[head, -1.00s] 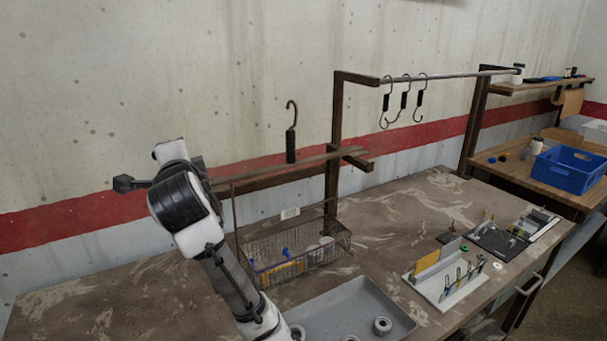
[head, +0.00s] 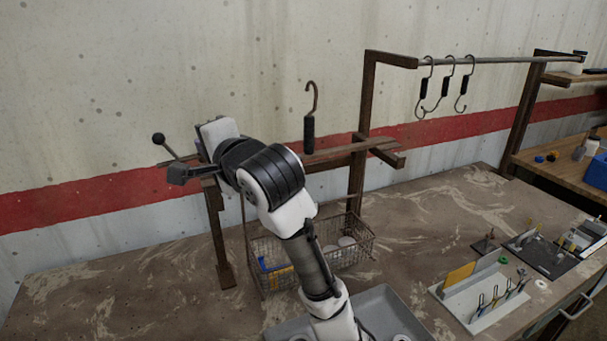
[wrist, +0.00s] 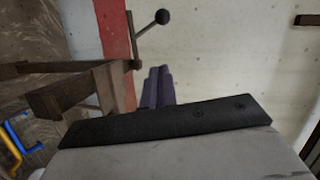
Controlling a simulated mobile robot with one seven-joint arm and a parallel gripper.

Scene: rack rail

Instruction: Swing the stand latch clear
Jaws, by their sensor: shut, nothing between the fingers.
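The stand is a brown metal frame with a rail (head: 335,152) on the bench. Its latch, a thin rod with a black ball knob (head: 158,139), points up and left at the stand's left end. In the wrist view the knob (wrist: 162,17) is at the top, its rod running down-left to the frame. My gripper (head: 178,174) is just below the knob, with its fingers closed together. In the wrist view the dark fingers (wrist: 157,87) lie near the rod's lower end, and I cannot tell whether they touch. A black-handled hook (head: 309,133) stands upright at the rail.
A wire basket (head: 350,255) and a grey tray (head: 385,300) are below the rail, partly behind my arm. Several hooks (head: 445,85) hang from the upper bar at right. A white tool holder (head: 480,305) is on the right. The bench's left part is clear.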

